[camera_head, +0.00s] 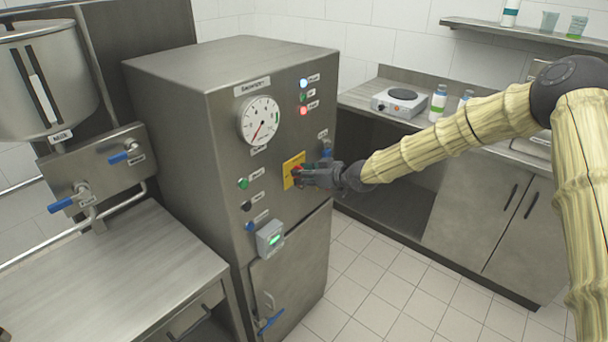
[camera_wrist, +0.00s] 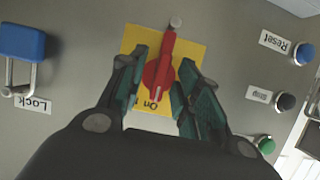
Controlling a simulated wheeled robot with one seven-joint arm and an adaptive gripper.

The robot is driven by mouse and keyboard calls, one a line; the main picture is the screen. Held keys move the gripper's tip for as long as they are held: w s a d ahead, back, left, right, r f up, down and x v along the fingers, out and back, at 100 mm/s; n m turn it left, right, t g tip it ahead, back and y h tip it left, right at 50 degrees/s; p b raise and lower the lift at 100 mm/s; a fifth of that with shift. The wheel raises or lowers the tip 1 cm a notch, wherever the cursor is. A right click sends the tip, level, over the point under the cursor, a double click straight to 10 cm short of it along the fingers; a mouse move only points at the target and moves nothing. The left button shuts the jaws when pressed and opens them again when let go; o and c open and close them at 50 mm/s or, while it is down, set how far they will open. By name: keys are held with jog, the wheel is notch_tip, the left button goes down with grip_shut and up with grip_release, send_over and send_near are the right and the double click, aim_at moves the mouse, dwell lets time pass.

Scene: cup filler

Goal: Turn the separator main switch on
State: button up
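The main switch is a red rotary knob (camera_wrist: 160,72) on a yellow plate (camera_wrist: 192,52), set in the grey separator cabinet (camera_head: 180,110). In the wrist view its handle is slightly tilted from vertical, and its lower end is beside the upside-down word "On". The rest of the plate's lettering is hidden. My gripper (camera_wrist: 165,62) reaches the plate with one finger on each side of the knob. The fingers look parted, with narrow gaps beside the handle; contact is not clear. In the head view the gripper (camera_head: 302,176) largely covers the knob, and the yellow plate (camera_head: 289,168) shows beside it.
Near the switch are a blue padlock (camera_wrist: 22,42) and the Reset (camera_wrist: 304,53), black Stop (camera_wrist: 285,102) and green (camera_wrist: 265,144) buttons. A gauge (camera_head: 260,121) and indicator lights (camera_head: 303,97) sit higher. A green-lit box (camera_head: 270,238) is lower. Tiled floor (camera_head: 375,285) is clear.

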jog(key=v, duration=1.2)
jog(key=shift+f, duration=0.15)
